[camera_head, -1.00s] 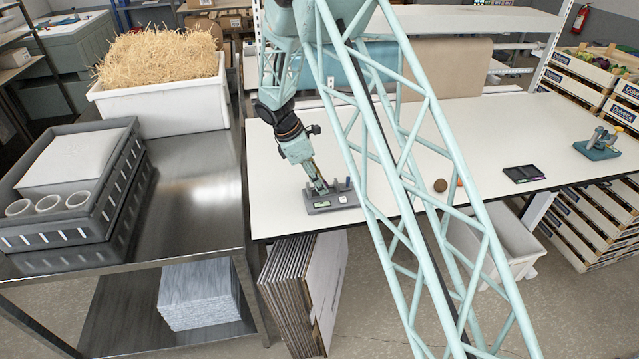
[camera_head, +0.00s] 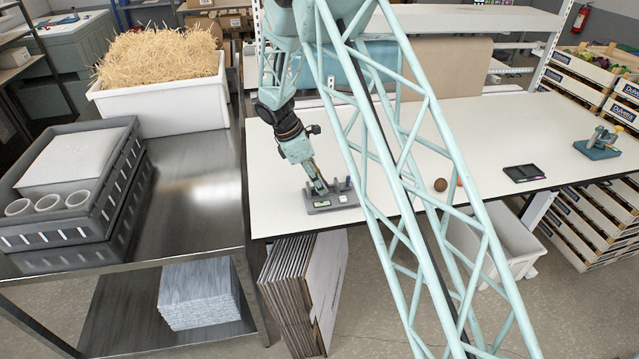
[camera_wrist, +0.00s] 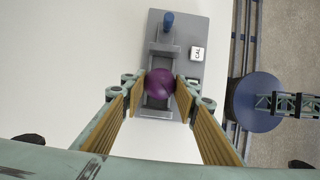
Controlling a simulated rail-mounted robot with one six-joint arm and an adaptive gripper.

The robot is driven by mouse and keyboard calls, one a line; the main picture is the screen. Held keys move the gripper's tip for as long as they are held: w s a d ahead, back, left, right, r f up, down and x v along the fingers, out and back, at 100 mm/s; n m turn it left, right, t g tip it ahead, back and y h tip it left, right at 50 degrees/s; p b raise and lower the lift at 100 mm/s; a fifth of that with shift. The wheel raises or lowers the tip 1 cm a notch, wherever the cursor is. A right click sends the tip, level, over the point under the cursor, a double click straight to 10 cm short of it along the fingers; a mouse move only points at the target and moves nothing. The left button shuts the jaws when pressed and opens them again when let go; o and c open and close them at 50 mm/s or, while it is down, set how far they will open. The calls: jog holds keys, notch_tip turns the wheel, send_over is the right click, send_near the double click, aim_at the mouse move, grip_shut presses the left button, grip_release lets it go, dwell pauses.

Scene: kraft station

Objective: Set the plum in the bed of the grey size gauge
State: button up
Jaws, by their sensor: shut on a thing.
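The plum (camera_wrist: 160,83) is a round purple fruit between my gripper's two tan-padded fingers in the wrist view. My gripper (camera_wrist: 160,88) is shut on it. The grey size gauge (camera_wrist: 187,28) lies directly beneath, with a channel-like bed, a blue knob and a white CAL button. The plum lines up with the lower end of the bed; I cannot tell whether it touches it. In the head view my gripper (camera_head: 321,187) points down at the gauge (camera_head: 345,198) on the white table, and the plum is hidden there.
A brown round object (camera_head: 440,185) and an orange one (camera_head: 459,181), partly hidden by my arm, lie on the white table (camera_head: 520,130). A dark tray (camera_head: 524,173) and a blue-based device (camera_head: 598,145) stand to the right. A steel table (camera_head: 195,190) stands left.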

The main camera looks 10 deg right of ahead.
jog(key=o, duration=0.9)
jog(key=shift+o, duration=0.2)
jog(key=shift+r, duration=0.15)
jog(key=shift+r+p, duration=1.95)
jog(key=shift+r, duration=1.9)
